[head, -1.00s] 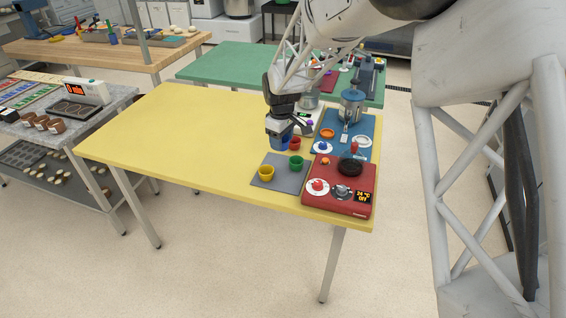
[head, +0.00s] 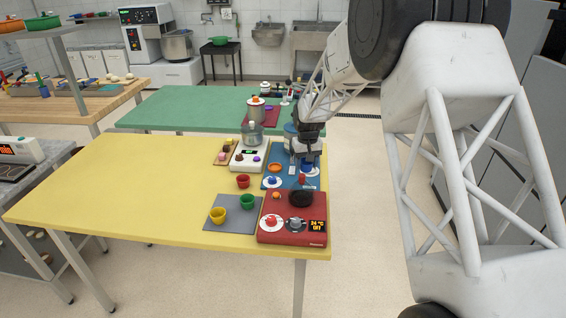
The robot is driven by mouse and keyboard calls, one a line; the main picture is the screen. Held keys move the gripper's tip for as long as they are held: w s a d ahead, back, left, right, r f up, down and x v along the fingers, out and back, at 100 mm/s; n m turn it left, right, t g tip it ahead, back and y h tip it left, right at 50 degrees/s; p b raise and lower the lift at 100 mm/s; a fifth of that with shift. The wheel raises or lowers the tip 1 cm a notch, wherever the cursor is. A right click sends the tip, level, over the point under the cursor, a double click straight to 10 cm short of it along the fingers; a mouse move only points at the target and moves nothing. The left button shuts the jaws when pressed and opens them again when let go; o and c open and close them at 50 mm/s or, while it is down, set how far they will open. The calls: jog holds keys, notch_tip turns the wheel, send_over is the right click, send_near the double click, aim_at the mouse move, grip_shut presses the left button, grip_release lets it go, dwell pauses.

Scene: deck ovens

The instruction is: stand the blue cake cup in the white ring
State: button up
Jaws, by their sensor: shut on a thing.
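My gripper (head: 307,153) is shut on the blue cake cup (head: 307,164), at the right side of the blue mat (head: 283,155). The cup hangs upright under my fingers, and they hide most of it. The white ring (head: 310,173) lies on the mat directly below the cup, and only part of it shows. I cannot tell whether the cup's base is in the ring or still a little above it.
An orange ring (head: 275,167) and a white disc with a blue knob (head: 272,181) are on the mat's left. A red hotplate unit (head: 291,233) stands in front. The yellow table's left side is clear.

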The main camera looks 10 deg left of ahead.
jog(key=w+d+f+m, duration=0.1)
jog(key=d+f+m, duration=0.3)
jog(key=d, duration=0.5)
jog(key=w+d+f+m, duration=0.2)
jog(key=d+f, duration=0.4)
jog(key=d, duration=0.4)
jog(key=s+f+n, duration=0.1)
jog(key=s+f, duration=0.3)
jog(key=f, duration=0.8)
jog(key=s+f+n, duration=0.2)
jog(key=s+f, duration=0.2)
jog(key=f, duration=0.8)
jog(key=w+a+r+n, duration=0.2)
jog(key=w+r+n, duration=0.3)
jog(key=w+r, duration=0.55)
jog(key=w+a+r+n, duration=0.2)
jog(key=w+r+n, duration=0.35)
jog(key=r, duration=0.75)
jog(key=s+a+r+n, duration=0.2)
jog(key=a+r+n, duration=0.1)
jog(key=a+r, duration=0.7)
jog(key=a, duration=0.3)
jog(key=shift+a+r, duration=0.3)
jog(key=shift+r, duration=0.05)
